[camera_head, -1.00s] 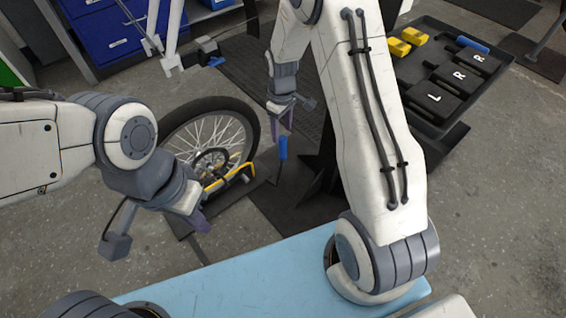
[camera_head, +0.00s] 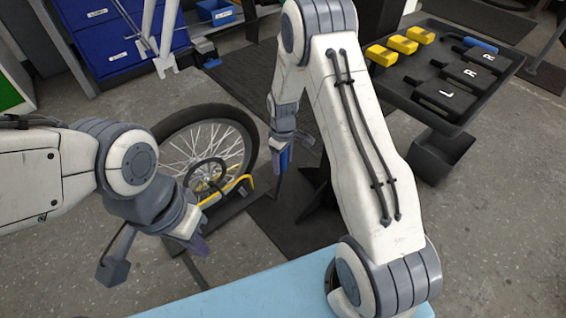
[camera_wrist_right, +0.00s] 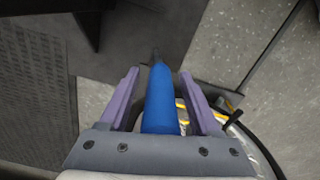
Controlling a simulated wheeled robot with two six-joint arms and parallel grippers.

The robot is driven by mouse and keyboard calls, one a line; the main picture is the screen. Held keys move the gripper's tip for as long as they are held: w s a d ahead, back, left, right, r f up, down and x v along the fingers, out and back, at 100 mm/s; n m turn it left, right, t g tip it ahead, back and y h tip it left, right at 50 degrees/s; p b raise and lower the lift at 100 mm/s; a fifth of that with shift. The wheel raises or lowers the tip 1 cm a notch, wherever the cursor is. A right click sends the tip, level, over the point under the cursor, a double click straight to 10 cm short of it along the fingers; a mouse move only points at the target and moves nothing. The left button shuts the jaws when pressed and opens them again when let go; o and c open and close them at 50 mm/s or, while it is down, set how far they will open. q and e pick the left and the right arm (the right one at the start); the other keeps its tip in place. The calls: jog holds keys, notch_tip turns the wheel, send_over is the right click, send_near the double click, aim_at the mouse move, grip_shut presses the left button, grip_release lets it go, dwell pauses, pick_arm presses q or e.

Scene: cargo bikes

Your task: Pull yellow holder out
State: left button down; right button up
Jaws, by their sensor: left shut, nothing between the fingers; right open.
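A yellow bar-shaped holder (camera_head: 238,186) stands low beside the spoked bicycle wheel (camera_head: 185,148) in the head view. In the right wrist view, small yellow parts (camera_wrist_right: 181,105) show behind a blue handle, mostly hidden. My right gripper (camera_head: 281,150) is to the right of the wheel. Its fingers (camera_wrist_right: 160,100) are apart, with the blue handle (camera_wrist_right: 160,98) between them and gaps visible on both sides. A dark tip extends beyond the handle. My left gripper (camera_head: 200,248) is shut and empty, below and left of the holder.
A black tray (camera_head: 490,90) at right holds several yellow blocks (camera_head: 400,44), black pieces marked L and R, and a blue-handled item (camera_head: 481,46). A light blue surface (camera_head: 260,288) lies in front. Blue drawers (camera_head: 112,35) stand at upper left.

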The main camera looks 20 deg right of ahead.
grip_shut()
dwell(1.4)
